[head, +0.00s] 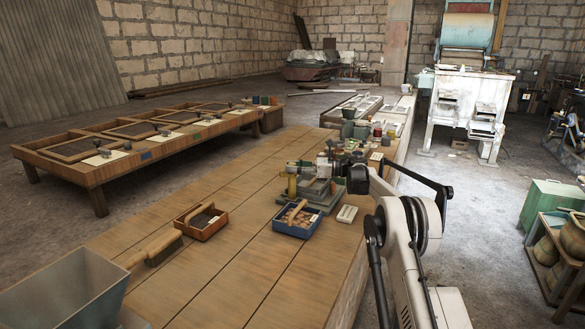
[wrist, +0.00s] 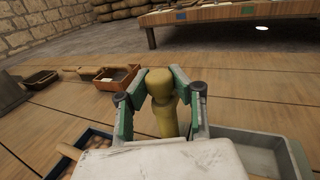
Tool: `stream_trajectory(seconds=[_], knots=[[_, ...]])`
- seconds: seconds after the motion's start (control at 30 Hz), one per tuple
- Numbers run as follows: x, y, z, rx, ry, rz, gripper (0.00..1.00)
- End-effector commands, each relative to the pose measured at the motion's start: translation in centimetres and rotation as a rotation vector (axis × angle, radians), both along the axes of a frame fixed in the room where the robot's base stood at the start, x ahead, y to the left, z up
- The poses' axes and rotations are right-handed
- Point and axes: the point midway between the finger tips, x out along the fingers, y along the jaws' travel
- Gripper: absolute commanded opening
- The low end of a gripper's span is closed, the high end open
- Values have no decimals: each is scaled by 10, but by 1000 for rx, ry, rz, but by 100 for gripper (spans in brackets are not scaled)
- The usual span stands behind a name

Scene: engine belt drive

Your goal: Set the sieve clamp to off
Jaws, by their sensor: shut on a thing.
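A yellow rounded knob or handle (wrist: 162,88) stands upright between the fingers of my gripper (wrist: 163,95) in the wrist view. The gripper is shut on it; its green-padded fingers lie on both sides. In the head view a yellow upright piece (head: 292,184) shows at the left of the green-grey device (head: 318,190) on the bench, beside my gripper. I cannot tell from these frames which part is the sieve clamp or what setting it has. The lower end of the knob is hidden by my wrist housing.
A blue box (head: 294,228) of brown pieces and an orange box (head: 202,224) stand on the wooden bench (head: 240,262). A brush (head: 155,248) and a grey hopper (head: 62,290) are nearer. Bottles and cups crowd behind the device. The bench's left middle is clear.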

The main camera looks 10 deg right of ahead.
Motion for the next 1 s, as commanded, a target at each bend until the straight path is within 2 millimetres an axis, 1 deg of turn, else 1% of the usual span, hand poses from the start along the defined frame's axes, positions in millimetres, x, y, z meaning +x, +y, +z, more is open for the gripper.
stream_trajectory(seconds=[0.17,0.2,0.37,0.4,0.63,0.73,0.87,1.0], knots=[[0,0,0,0,0,0,0],[0,0,0,0,0,0,21],[0,0,0,0,0,-1,42],[0,0,0,0,0,-1,43],[0,-1,0,0,0,-1,43],[-1,-6,0,0,0,-2,43],[-6,-22,0,0,0,-3,43],[-14,-49,0,0,0,-4,43]])
